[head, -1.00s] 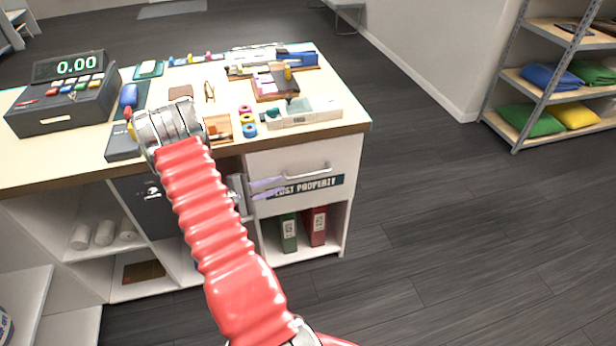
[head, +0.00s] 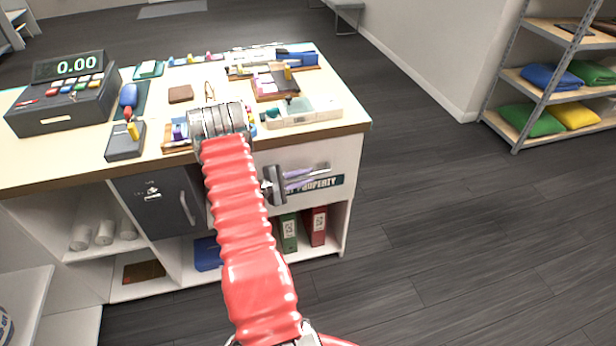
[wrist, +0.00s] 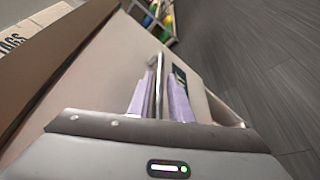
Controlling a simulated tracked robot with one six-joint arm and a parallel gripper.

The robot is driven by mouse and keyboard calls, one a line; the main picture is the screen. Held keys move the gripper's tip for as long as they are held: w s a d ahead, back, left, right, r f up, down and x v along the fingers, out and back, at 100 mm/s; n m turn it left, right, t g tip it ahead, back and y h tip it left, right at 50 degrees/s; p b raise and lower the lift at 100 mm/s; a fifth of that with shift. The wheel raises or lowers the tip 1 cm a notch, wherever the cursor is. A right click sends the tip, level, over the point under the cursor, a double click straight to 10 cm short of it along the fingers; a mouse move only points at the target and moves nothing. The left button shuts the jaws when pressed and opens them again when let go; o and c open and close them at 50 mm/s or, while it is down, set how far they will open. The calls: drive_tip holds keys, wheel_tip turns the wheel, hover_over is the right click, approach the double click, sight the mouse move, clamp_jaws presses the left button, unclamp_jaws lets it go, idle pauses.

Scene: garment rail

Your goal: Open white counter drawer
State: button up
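The white counter drawer (head: 345,155) is at the right end of the counter, below the top, and looks closed. A "LOST PROPERTY" label (head: 328,183) is on its front, partly covered by my gripper. My gripper (head: 312,177) is in front of the drawer with its purple fingers pointing right along the front. In the wrist view, the drawer handle (wrist: 158,85), a metal bar, runs between the two spread fingers of my gripper (wrist: 160,95). The fingers are apart, and I cannot tell whether either touches the bar. In the head view the fingers largely hide the handle.
The wooden counter top (head: 75,165) holds a cash register (head: 62,100), a clear tray (head: 300,112) and small items. A dark grey cabinet door (head: 160,205) is left of the drawer. Green and red binders (head: 315,226) stand below it. The floor (head: 450,230) on the right is clear.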

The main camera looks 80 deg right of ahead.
drive_tip(key=shift+x, duration=0.8)
drive_tip(key=shift+c, duration=0.2)
clamp_jaws()
drive_tip(key=shift+f, duration=0.1)
